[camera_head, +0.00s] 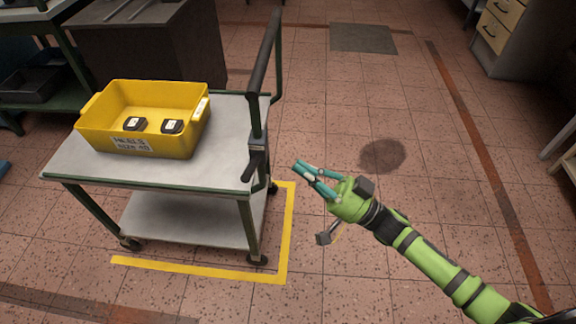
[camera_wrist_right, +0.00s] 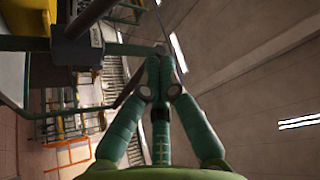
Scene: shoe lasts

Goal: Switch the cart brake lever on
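The cart (camera_head: 165,184) stands at the left in the head view, with a dark upright handle on its right end. A dark brake lever (camera_head: 254,167) hangs at a slant below a small grey bracket (camera_head: 257,143) on the handle post. My right gripper (camera_head: 300,170) is to the right of the lever, apart from it, with its teal fingers pointing toward the cart. The fingers also show in the right wrist view (camera_wrist_right: 160,80), drawn together with nothing seen between them. The bracket shows at upper left there (camera_wrist_right: 76,50). My left gripper is out of view.
A yellow bin (camera_head: 110,113) labelled for heels holds two dark pieces on the cart top. Yellow tape (camera_head: 289,235) marks the floor around the cart. A drawer cabinet (camera_head: 500,30) stands at upper right. Floor right of the cart is open.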

